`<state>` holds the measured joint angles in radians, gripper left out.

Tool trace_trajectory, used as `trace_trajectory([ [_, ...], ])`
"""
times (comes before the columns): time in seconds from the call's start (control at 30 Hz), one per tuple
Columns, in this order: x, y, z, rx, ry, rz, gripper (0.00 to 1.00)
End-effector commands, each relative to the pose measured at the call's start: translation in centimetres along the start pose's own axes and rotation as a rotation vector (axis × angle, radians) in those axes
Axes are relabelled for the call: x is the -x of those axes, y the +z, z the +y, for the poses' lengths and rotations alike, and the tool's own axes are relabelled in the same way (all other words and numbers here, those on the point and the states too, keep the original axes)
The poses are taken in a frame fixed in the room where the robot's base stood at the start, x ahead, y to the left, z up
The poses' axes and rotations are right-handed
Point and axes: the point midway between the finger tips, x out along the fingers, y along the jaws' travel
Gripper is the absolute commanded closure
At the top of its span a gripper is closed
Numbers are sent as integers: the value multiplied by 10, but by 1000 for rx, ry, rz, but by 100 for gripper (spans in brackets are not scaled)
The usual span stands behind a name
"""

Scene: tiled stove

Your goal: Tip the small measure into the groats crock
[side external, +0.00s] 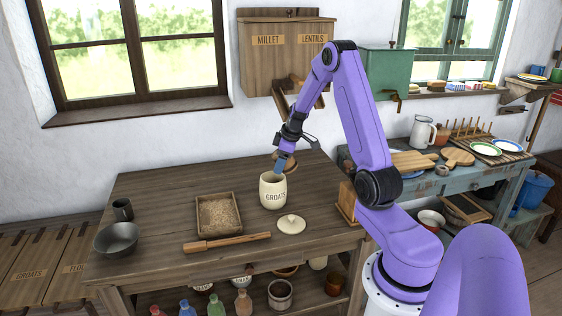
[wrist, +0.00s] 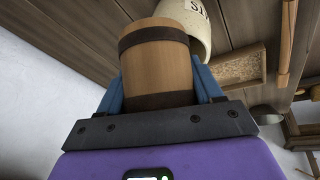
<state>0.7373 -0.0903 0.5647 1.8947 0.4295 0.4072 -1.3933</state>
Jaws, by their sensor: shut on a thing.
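The small measure (wrist: 158,68), a wooden cup with dark bands, is between the two blue fingers of my gripper (wrist: 160,88), which is shut on it. In the side external view my gripper (side external: 281,166) is just above and behind the cream groats crock (side external: 272,192); the measure is hard to make out there. The crock stands upright and open on the table, and its pale lid (side external: 291,224) lies in front of it. In the wrist view the crock (wrist: 198,32) shows just beyond the measure. The contents of the measure and the crock are hidden.
A wooden tray of grain (side external: 219,216) is left of the crock, with a wooden stick-like tool (side external: 226,242) in front. A dark bowl (side external: 116,239) and dark mug (side external: 122,209) stand at the table's left. The millet and lentils bins (side external: 287,52) hang behind.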

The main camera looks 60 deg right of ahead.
Motion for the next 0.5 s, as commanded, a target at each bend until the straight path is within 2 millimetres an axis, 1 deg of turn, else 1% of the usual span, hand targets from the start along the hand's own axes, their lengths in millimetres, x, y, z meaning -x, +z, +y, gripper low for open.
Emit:
trace_trajectory([
  [0.17,0,-1,0,9,5,-24,72],
  [0.5,-1,2,0,36,33,-125,72],
])
